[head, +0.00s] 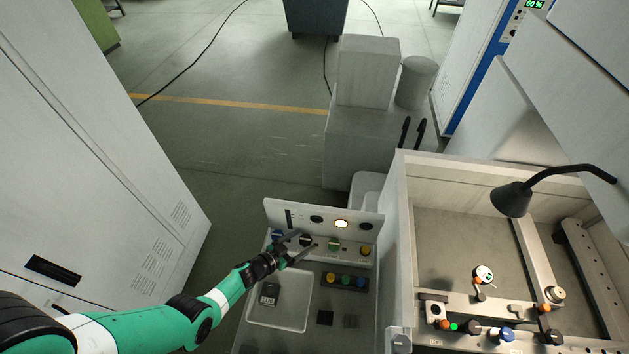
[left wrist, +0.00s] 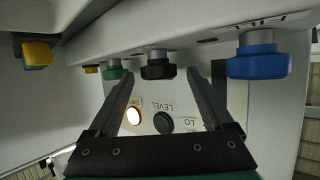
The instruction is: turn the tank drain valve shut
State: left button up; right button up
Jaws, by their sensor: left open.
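A row of valve knobs stands on the ledge of the white panel: blue (head: 277,235), black (head: 305,241), green (head: 334,244) and yellow (head: 365,251). I cannot read which one is marked as the tank drain. My left gripper (head: 307,239) is open and empty at the black knob. In the left wrist view the black knob (left wrist: 158,70) shows between the fingertips, with no clear contact. The blue knob (left wrist: 258,62) is right of the fingers and the green knob (left wrist: 115,73) is partly behind the left finger. My right gripper is out of view.
The panel has a lit lamp (head: 341,223) and dark round fittings beside it. A pale tray (head: 258,318) with a dark block lies in front, beside a dark strip of coloured knobs (head: 345,282). The machine tank wall (head: 400,215) rises to the right.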

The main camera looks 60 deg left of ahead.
pick_arm(q)
jog(key=shift+d+f+n+g+y+b, duration=0.25)
jog(key=shift+n+y+b, duration=0.45)
jog(key=shift+b, duration=0.6)
jog(key=shift+d+f+n+g+y+b, duration=0.15)
jog(key=shift+f+n+g+y+b, duration=0.15)
jog(key=shift+n+y+b, duration=0.7)
jog(key=s+r, duration=0.1)
jog(key=s+d+r+p, duration=0.1)
jog(key=shift+s+r, duration=0.25)
jog(key=shift+s, duration=0.05)
jog(key=p+v, duration=0.2)
jog(key=v, duration=0.6)
notch_tip(320, 180, up, 21)
jog(key=m+t+p, duration=0.1)
jog(key=m+t, duration=0.5)
jog(key=m, duration=0.4)
send_over(305, 240)
jog(key=d, duration=0.2)
notch_tip(305, 240, up, 7)
jog(key=w+m+t, duration=0.1)
jog(key=w+m, duration=0.1)
jog(key=m, duration=0.5)
jog(key=shift+w+d+m+p, duration=0.15)
jog(key=shift+d+m+p, duration=0.15)
jog(key=shift+d+p, duration=0.1)
jog(key=shift+t, duration=0.35)
